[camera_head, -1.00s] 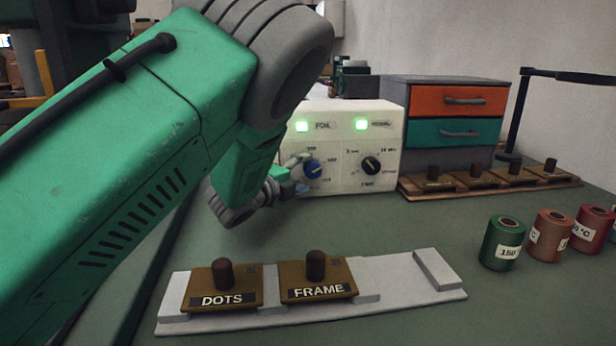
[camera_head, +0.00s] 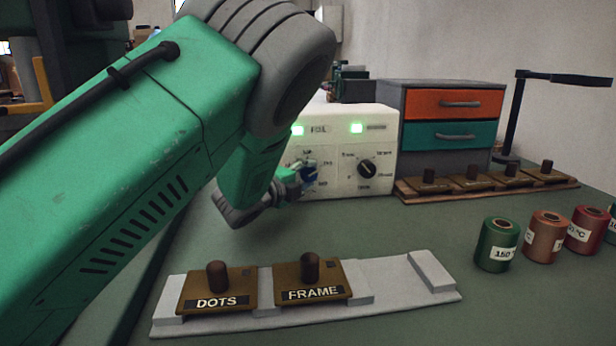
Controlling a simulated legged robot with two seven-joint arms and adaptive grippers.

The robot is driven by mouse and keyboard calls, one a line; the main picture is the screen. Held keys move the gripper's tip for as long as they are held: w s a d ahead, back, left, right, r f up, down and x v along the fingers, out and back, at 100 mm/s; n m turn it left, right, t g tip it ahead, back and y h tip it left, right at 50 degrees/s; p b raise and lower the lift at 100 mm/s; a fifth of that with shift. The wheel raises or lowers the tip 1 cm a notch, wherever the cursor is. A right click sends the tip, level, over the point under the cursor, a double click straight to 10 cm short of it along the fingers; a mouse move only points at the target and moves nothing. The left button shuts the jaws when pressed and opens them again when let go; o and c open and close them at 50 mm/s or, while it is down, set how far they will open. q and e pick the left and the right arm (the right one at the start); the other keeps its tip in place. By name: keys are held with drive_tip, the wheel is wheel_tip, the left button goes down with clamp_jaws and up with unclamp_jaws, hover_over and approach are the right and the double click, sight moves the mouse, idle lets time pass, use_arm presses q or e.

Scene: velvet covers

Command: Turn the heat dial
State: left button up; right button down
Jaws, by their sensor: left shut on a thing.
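A white control box (camera_head: 345,150) stands at the back of the bench with two lit green lamps on its front. The small lettering around the dials is too blurred to read surely. My green forearm hides the box's left side. My right gripper is not in view.
A white rack (camera_head: 395,290) holds brown blocks marked DOTS (camera_head: 217,290) and FRAME (camera_head: 311,283) in front. Labelled rolls (camera_head: 497,246) stand at the right. Behind are a drawer unit (camera_head: 450,115), a wooden tray of stamps (camera_head: 420,196) and a black stand (camera_head: 520,110). The middle bench is clear.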

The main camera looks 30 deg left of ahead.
use_arm(q)
drive_tip(key=shift+a, duration=0.35)
drive_tip(key=shift+r+m+g+y+p, duration=0.15)
drive_tip(key=shift+m+g+y+p, duration=0.3)
drive_tip(key=shift+p, duration=0.75)
drive_tip(key=o, duration=1.1)
drive_tip(key=shift+s, duration=0.1)
drive_tip(key=shift+o, duration=0.2)
drive_tip(key=shift+a+f+h, duration=0.2)
drive_tip(key=shift+h, duration=0.05)
drive_tip(key=shift+s+d, duration=0.1)
drive_tip(key=shift+s, duration=0.2)
drive_tip(key=s+a+r, duration=0.1)
drive_tip(key=s, duration=1)
drive_tip(key=shift+a+r, duration=0.35)
drive_tip(key=shift+r, duration=0.05)
